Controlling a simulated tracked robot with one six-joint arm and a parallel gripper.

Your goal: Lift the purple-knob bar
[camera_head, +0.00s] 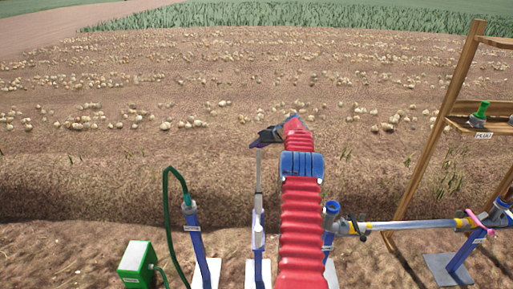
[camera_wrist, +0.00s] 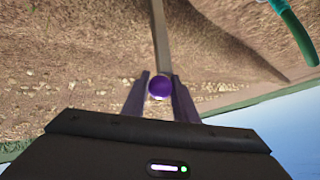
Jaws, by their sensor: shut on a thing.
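The bar (camera_head: 259,183) is a thin pale rod standing nearly upright in the head view, rising from a white sleeve on a blue post (camera_head: 258,268). Its purple knob (camera_wrist: 159,88) sits between the two dark fingers of my gripper (camera_wrist: 159,77) in the wrist view, with the rod running away beyond it. In the head view my gripper (camera_head: 257,143) is at the top of the bar, shut on the knob. The knob is mostly hidden by the gripper there, and my red arm covers the area right of the bar.
A green box (camera_head: 137,263) and green hose (camera_head: 167,200) stand left, beside another blue post (camera_head: 195,235). A silver pipe (camera_head: 405,225) runs low at right, near a wooden frame (camera_head: 445,105) holding a green-topped item (camera_head: 481,112). Open soil with onions lies beyond.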

